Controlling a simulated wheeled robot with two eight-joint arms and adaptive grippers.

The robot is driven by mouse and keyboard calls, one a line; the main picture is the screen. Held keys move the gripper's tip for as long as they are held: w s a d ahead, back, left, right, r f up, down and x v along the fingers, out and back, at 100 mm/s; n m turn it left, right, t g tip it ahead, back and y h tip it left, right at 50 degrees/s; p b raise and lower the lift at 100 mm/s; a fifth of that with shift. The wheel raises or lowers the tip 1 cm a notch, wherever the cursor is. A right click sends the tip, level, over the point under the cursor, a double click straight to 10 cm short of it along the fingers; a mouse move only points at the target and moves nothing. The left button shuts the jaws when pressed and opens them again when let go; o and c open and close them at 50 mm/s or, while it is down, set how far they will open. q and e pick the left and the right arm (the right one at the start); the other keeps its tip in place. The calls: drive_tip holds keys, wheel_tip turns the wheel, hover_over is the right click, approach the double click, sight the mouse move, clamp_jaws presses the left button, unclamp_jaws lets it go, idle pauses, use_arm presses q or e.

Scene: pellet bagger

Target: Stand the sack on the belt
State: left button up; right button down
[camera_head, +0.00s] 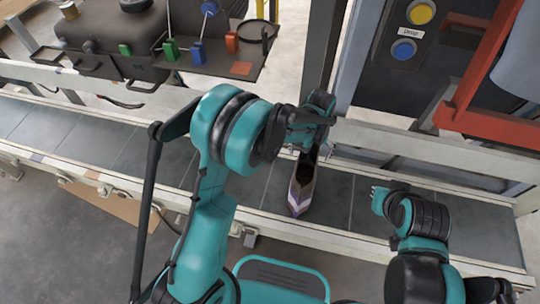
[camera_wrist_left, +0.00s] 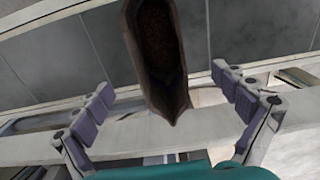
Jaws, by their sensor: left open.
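The sack (camera_head: 302,192) is a narrow, purple-grey bag on the dark belt (camera_head: 262,185), below my left gripper in the head view. It looks roughly upright, though its base is partly hard to see. In the left wrist view the sack (camera_wrist_left: 157,60) shows its open mouth with brown contents inside. My left gripper (camera_head: 308,135) is open, its two padded fingers on either side of the sack's near end in the wrist view (camera_wrist_left: 163,95), with gaps on both sides.
Pale rails (camera_head: 350,240) run along the belt's edges. A post (camera_head: 322,50) and a panel with yellow and blue buttons (camera_head: 405,50) stand behind it. A red frame (camera_head: 485,125) is at the right. A dark shelf (camera_head: 235,65) with coloured clips is at the upper left. The belt's left stretch is clear.

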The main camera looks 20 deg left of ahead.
use_arm(q)
drive_tip(key=s+a+r+t, duration=0.2)
drive_tip(key=s+a+r, duration=0.25)
drive_tip(key=r, duration=0.25)
drive_tip(key=s+a+r+t, duration=0.1)
drive_tip(key=s+a+r, duration=0.2)
drive_tip(key=a+r, duration=0.4)
drive_tip(key=s+a+r+t, duration=0.1)
drive_tip(key=s+a+t, duration=0.1)
drive_tip(key=s, duration=0.3)
drive_tip(key=s+a+r+t, duration=0.2)
drive_tip(key=s+a, duration=0.1)
drive_tip(key=s, duration=0.3)
drive_tip(key=shift+s+a+r, duration=0.15)
drive_tip(key=shift+s+a, duration=0.1)
drive_tip(key=shift+a, duration=0.1)
